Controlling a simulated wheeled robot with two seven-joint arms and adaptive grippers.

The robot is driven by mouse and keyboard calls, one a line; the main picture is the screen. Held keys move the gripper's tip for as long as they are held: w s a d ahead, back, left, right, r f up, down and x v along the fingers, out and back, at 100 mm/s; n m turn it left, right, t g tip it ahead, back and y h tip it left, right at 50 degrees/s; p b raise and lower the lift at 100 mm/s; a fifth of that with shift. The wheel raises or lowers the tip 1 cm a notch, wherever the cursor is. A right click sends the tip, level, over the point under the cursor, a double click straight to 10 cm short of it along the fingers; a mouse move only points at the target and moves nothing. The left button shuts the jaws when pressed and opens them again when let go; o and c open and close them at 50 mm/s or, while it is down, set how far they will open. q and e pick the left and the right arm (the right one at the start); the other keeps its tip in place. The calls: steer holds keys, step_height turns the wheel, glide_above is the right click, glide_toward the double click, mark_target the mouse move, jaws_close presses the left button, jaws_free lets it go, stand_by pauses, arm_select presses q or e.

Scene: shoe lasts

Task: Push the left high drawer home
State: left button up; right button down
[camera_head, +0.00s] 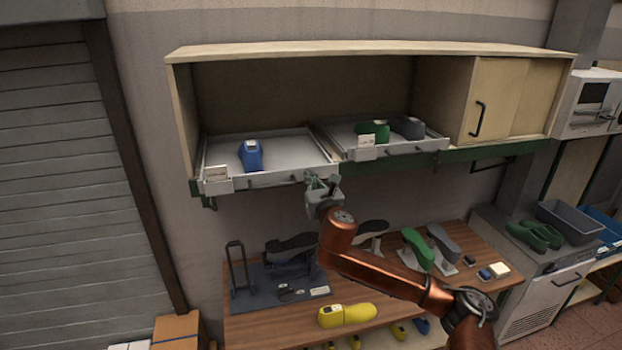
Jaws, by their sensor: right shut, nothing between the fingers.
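The gripper hides part of that front corner. My left gripper is not in view.
The right high drawer (400,151), holding a green and a grey last, also sticks out beside it. Below, a wooden bench (270,325) carries a yellow last (347,314), more lasts and a dark stand. The cabinet's sliding doors (510,95) are at the right.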

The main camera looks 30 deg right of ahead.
mark_target(304, 165)
steer(key=shift+p+x, duration=0.55)
steer(key=shift+x, duration=1.5)
steer(key=shift+w+d, duration=0.1)
steer(key=shift+w, duration=0.05)
steer(key=shift+x, duration=2.15)
